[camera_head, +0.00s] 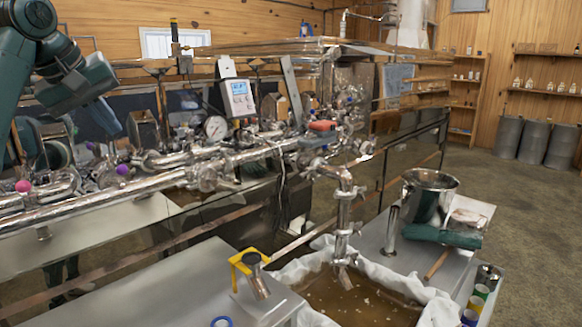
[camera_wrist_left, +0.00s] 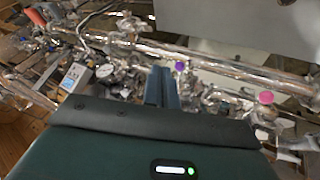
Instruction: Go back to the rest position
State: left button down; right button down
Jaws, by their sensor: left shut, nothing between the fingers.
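My left arm comes in from the upper left of the head view. My left gripper (camera_head: 104,116) hangs above the left part of the steel pipework (camera_head: 95,200), with its fingers together and nothing between them. In the left wrist view the gripper (camera_wrist_left: 162,86) shows its two blue-grey fingers side by side. They appear over the pipes, near a purple knob (camera_wrist_left: 180,65) and a pink knob (camera_wrist_left: 267,97). My right gripper is in neither view.
A pressure gauge (camera_head: 215,127) and a display box (camera_head: 238,98) stand close right of the left gripper. A cloth-lined tub of brown liquid (camera_head: 350,300) is at the front. A steel pot (camera_head: 428,192) and green item (camera_head: 443,237) are on the right bench.

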pick_arm(q)
jog(key=w+d+f+m+g, duration=0.1)
jog(key=d+f, duration=0.2)
jog(key=f, duration=0.5)
jog(key=w+d+f+m, duration=0.1)
jog(key=w+d+f, duration=0.1)
jog(key=f, duration=0.5)
jog(key=s+d+f+m, duration=0.1)
jog(key=s+f, duration=0.3)
jog(key=f, duration=0.4)
jog(key=s+d+f+m, duration=0.2)
jog(key=s+f, duration=0.3)
jog(key=f, duration=0.4)
jog(key=s+d+f+m+g, duration=0.1)
jog(key=s+d+f, duration=0.3)
jog(key=f, duration=0.4)
jog(key=shift+s+f, duration=0.2)
jog(key=shift+s, duration=0.05)
jog(key=s+f+m+y, duration=0.1)
jog(key=s+f, duration=0.3)
jog(key=s, duration=0.8)
jog(key=s+f+m, duration=0.1)
jog(key=s+f, duration=0.3)
jog(key=s, duration=0.8)
jog(key=w+d+f+t+h, duration=0.2)
jog(key=w+d+f+t, duration=0.2)
jog(key=f, duration=0.5)
jog(key=shift+w+d+m+t, duration=0.3)
jog(key=shift+w+d+t, duration=0.05)
jog(key=shift+w+t, duration=0.4)
